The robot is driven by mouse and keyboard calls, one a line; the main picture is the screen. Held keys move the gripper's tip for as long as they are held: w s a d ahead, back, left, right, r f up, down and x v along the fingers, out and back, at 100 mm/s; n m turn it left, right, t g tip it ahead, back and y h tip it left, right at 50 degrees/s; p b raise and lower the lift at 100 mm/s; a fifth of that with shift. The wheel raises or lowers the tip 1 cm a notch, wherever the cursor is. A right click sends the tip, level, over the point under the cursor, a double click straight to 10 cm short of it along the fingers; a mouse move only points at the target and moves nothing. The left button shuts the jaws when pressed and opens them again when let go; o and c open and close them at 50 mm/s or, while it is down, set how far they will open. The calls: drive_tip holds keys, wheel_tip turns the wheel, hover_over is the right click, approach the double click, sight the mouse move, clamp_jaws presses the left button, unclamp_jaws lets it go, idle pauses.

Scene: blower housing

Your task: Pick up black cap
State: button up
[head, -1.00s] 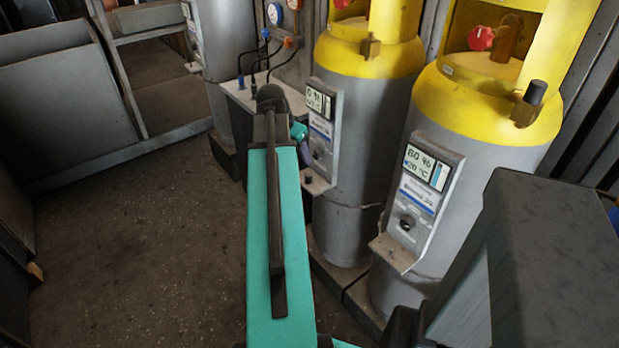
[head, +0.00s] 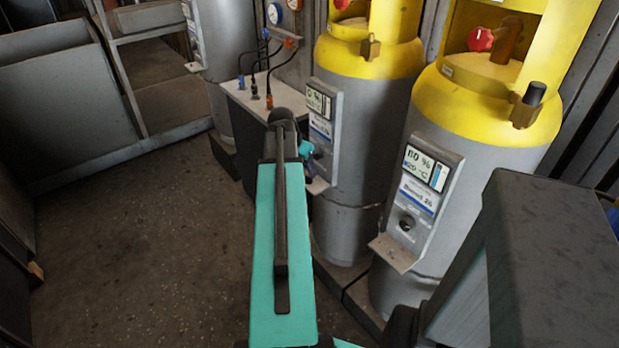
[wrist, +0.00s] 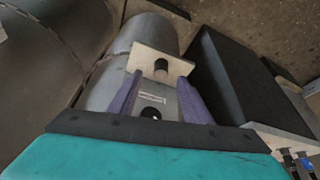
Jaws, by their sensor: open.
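In the wrist view, a small dark round piece, which looks like the black cap (wrist: 161,65), is at the pale shelf plate (wrist: 158,62) of a grey cylinder's panel. A black round opening or knob (wrist: 150,114) is on the panel nearer my gripper. My gripper (wrist: 158,86) is open, its two purple fingers on either side of the panel with nothing held between them. The cap lies just beyond the fingertips, roughly midway. In the head view my arm hides most of the gripper near the middle cylinder's panel (head: 320,125), and I cannot make out the cap there.
Yellow-topped grey cylinders (head: 358,205) and (head: 480,185) stand close together at centre and right. A grey box (head: 248,98) with hoses is behind my arm. In the wrist view a large dark box (wrist: 235,80) is just right of the fingers. Open floor (head: 140,250) lies left.

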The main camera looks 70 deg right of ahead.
sight(308, 175)
drive_tip(key=shift+f, duration=0.1)
drive_tip(key=shift+d+p+x, duration=0.2)
drive_tip(key=shift+p+x, duration=0.25)
drive_tip(key=shift+x, duration=2.05)
drive_tip(key=c, duration=1.1)
